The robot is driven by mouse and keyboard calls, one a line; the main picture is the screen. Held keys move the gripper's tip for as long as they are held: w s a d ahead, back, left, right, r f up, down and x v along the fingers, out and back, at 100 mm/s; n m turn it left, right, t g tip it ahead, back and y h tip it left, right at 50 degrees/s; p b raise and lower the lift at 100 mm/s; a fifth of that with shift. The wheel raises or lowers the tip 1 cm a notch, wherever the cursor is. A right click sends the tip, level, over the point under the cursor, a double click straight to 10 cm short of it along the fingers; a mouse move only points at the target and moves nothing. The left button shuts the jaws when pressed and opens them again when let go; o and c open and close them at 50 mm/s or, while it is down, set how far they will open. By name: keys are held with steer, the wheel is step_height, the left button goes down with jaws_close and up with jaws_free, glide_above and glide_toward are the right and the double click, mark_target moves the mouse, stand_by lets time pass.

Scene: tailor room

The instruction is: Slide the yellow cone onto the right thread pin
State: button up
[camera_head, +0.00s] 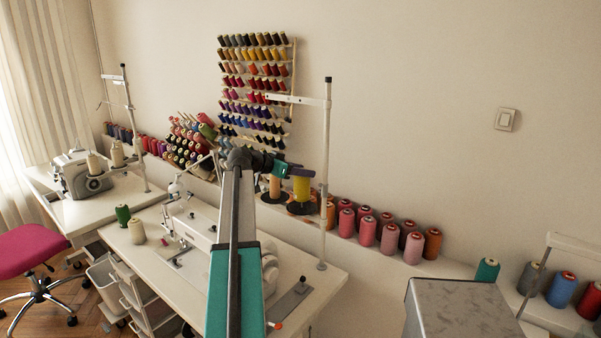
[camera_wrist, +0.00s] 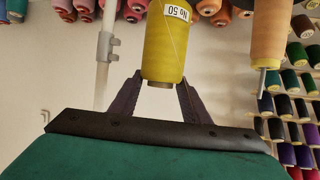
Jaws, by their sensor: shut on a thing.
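The yellow cone (camera_head: 301,190) is upright in my gripper (camera_head: 291,171), above the right black disc (camera_head: 301,209) of the thread stand in the head view. In the wrist view the yellow cone (camera_wrist: 167,48) is between the two dark fingers of my gripper (camera_wrist: 162,85), which are shut on it. The right thread pin is not visible, and I cannot tell whether it is inside the cone. A tan-orange cone (camera_head: 275,187) stands at the left disc of the stand, and shows at right in the wrist view (camera_wrist: 270,42).
A tall white thread pole (camera_head: 326,150) rises just right of the yellow cone. Pink and orange cones (camera_head: 367,228) line the ledge behind. A wall rack of spools (camera_head: 255,80) is at back left. The sewing table (camera_head: 310,262) lies below.

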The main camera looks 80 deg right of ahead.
mark_target(296, 177)
steer(key=shift+f+b, duration=1.2)
steer(key=shift+f, duration=0.35)
steer(key=o, duration=1.6)
steer(key=b+v, duration=0.2)
steer(key=v, duration=1.1)
steer(key=shift+w+a+r, duration=0.25)
